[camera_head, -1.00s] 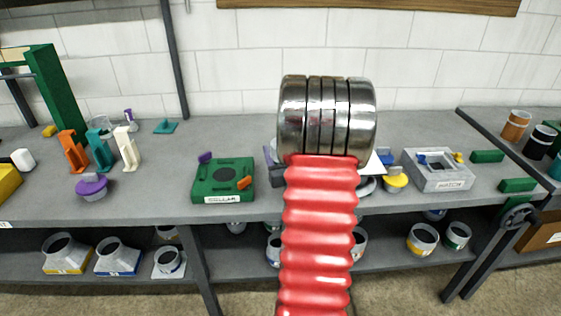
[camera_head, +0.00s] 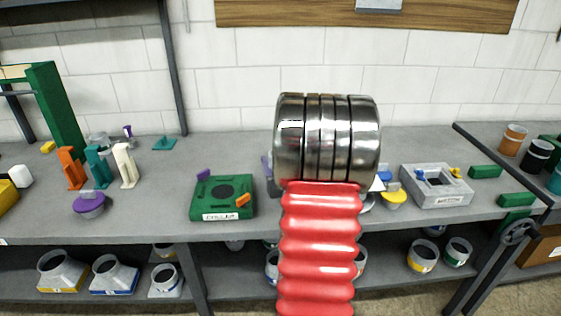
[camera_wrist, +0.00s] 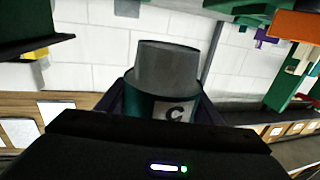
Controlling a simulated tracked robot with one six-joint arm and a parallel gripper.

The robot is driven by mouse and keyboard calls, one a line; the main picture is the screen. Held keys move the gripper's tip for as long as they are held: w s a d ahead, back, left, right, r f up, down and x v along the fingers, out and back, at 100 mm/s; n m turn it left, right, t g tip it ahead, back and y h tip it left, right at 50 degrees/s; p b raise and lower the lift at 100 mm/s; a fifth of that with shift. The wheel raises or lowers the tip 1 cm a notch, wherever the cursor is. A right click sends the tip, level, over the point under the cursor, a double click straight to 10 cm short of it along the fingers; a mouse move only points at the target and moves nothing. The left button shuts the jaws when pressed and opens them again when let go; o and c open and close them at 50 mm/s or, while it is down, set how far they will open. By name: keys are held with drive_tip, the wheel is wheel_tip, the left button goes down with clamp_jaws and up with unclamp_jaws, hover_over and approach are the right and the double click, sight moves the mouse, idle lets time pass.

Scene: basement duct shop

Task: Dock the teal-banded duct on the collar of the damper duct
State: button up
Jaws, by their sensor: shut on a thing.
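In the wrist view a grey duct with a teal band (camera_wrist: 165,72) stands between the dark jaws of my gripper (camera_wrist: 168,100). My gripper is shut on it, and a label with a dark letter, perhaps C, shows on the band. The wrist picture looks upside down. In the head view my red arm and its metal joint block the middle of the bench, and neither my gripper nor the held duct shows there. I cannot pick out the damper duct or its collar for sure; some things behind my arm are partly hidden.
A green labelled box (camera_head: 222,200) and a grey box with a square opening (camera_head: 437,187) stand on the bench (camera_head: 140,213). Orange, teal and cream stands (camera_head: 127,168) are at left. Grey fittings (camera_head: 117,275) fill the shelf below. A wooden board (camera_head: 290,12) hangs on the wall.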

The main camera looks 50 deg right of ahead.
wheel_tip(320, 180, up, 6)
drive_tip(key=shift+w+a+r, duration=0.35)
drive_tip(key=shift+a+r, duration=0.25)
drive_tip(key=shift+r, duration=0.05)
drive_tip(key=w+a+f+n+t+y, duration=0.15)
drive_tip(key=w+a+f, duration=0.25)
drive_tip(key=w+a, duration=0.65)
drive_tip(key=w+a+f+n+y, duration=0.2)
drive_tip(key=a+f+y, duration=0.1)
drive_tip(key=a, duration=0.9)
drive_tip(key=w+a+f+n+t+y, duration=0.1)
drive_tip(key=w+a+f+n+y, duration=0.1)
drive_tip(key=a, duration=1.1)
drive_tip(key=w+a+f+n+t+y, duration=0.1)
drive_tip(key=w+a+f+n+y, duration=0.1)
drive_tip(key=a, duration=1)
wheel_tip(320, 180, down, 3)
drive_tip(key=shift+w+a+y, duration=0.4)
drive_tip(key=shift+w+y, duration=0.15)
drive_tip(key=shift+y, duration=0.6)
